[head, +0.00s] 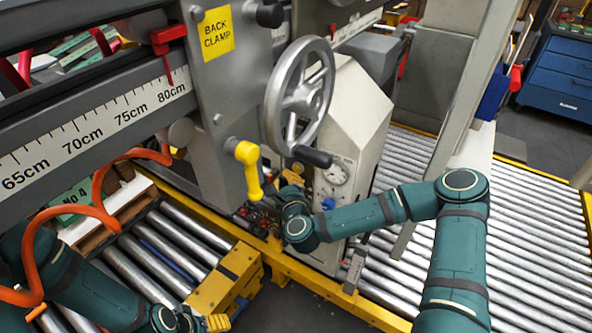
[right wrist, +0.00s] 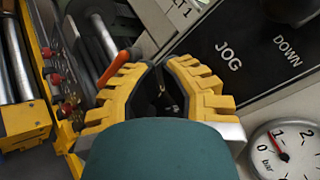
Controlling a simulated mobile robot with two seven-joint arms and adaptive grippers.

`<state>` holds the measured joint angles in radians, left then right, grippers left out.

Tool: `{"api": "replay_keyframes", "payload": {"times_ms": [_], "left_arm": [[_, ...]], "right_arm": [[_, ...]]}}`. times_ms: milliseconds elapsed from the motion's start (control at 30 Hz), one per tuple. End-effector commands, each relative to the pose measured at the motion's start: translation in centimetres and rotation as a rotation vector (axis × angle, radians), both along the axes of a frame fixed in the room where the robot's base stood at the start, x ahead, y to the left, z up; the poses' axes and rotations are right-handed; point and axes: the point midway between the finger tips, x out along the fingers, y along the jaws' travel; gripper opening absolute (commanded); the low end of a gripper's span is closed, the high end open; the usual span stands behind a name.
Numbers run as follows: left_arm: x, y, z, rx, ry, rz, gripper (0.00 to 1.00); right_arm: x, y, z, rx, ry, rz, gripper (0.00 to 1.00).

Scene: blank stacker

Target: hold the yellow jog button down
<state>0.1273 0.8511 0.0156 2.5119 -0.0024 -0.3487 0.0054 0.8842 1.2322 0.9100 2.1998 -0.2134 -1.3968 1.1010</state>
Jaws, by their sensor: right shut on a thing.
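My right gripper (head: 290,190) is at the control panel on the front of the pale machine housing (head: 352,110). In the right wrist view its yellow fingers (right wrist: 160,75) come together at the tips around something dark that I cannot make out. The black JOG label plate (right wrist: 228,57) lies just right of the fingertips, with DOWN marked beyond it. The yellow jog button itself is not visible; the fingers may hide it. My left gripper (head: 215,322) shows only partly at the bottom edge, and its opening cannot be told.
A pressure gauge (right wrist: 285,150) sits close right of the fingers. A yellow-handled lever (head: 248,168), a handwheel (head: 300,95) and red-capped valves (right wrist: 62,90) are near the panel. Roller conveyors (head: 530,235) lie on both sides. An orange hose (head: 95,210) loops at left.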

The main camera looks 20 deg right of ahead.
Motion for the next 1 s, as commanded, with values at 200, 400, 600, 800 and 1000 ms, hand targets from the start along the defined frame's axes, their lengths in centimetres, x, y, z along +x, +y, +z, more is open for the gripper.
{"api": "replay_keyframes", "payload": {"times_ms": [200, 400, 600, 800, 1000], "left_arm": [[0.00, 0.00, 0.00, 0.000, 0.000, 0.000, 0.71], [0.00, 0.01, -0.01, 0.000, 0.000, 0.000, 0.71], [0.01, 0.00, -0.08, 0.000, 0.000, 0.000, 0.71], [0.00, 0.00, -0.08, 0.000, 0.000, 0.000, 0.71], [0.01, 0.00, -0.08, 0.000, 0.000, 0.000, 0.71]], "right_arm": [[0.00, 0.00, 0.00, 0.000, 0.000, 0.000, 0.00], [0.05, -0.08, -0.01, 0.000, 0.000, 0.000, 0.00], [0.42, -0.56, -0.01, 0.000, 0.000, 0.000, 0.00], [0.53, -0.68, -0.01, 0.000, 0.000, 0.000, 0.00], [0.53, -0.68, 0.00, 0.000, 0.000, 0.000, 0.00]]}}
